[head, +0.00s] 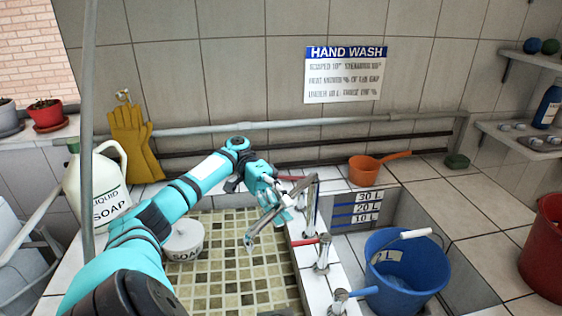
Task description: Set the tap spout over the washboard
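The metal tap spout (280,211) rises from the divider between the two basins. Its arm slants down and left, and its mouth hangs over the mosaic-tiled left basin (235,285). I cannot make out a separate ribbed washboard; the tiled surface lies below the spout. My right gripper is not in view.
Taps with red (306,241) and blue (362,291) handles line the divider. A blue bucket (405,285) stands in the right basin. A soap dish (183,241) and soap jug (92,185) are at left. An orange dipper (364,171) sits on the back ledge.

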